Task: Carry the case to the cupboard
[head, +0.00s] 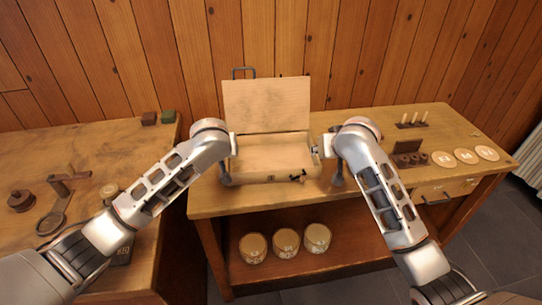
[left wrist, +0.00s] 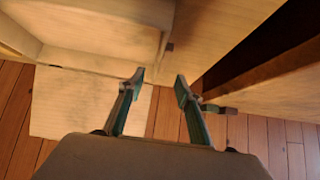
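The pale wooden case (head: 272,177) stands on the middle bench with its lid (head: 268,105) raised; its visible interior looks empty. A dark handle (head: 243,72) shows at the lid's top edge, and a dark latch (head: 298,178) at the front. My left gripper (head: 226,178) is at the case's left side. In the left wrist view its fingers (left wrist: 160,88) are apart with nothing held, beside the case wall (left wrist: 95,45). My right gripper (head: 336,180) hangs at the case's right side; its fingers are too small to read. I cannot make out a cupboard.
The bench (head: 390,190) holds a dark spool holder (head: 408,155), a peg rack (head: 412,122) and pale discs (head: 465,156) at right. Round tubs (head: 286,243) stand on its lower shelf. The left table (head: 85,150) holds small blocks (head: 149,118) and a dark metal tool (head: 58,205).

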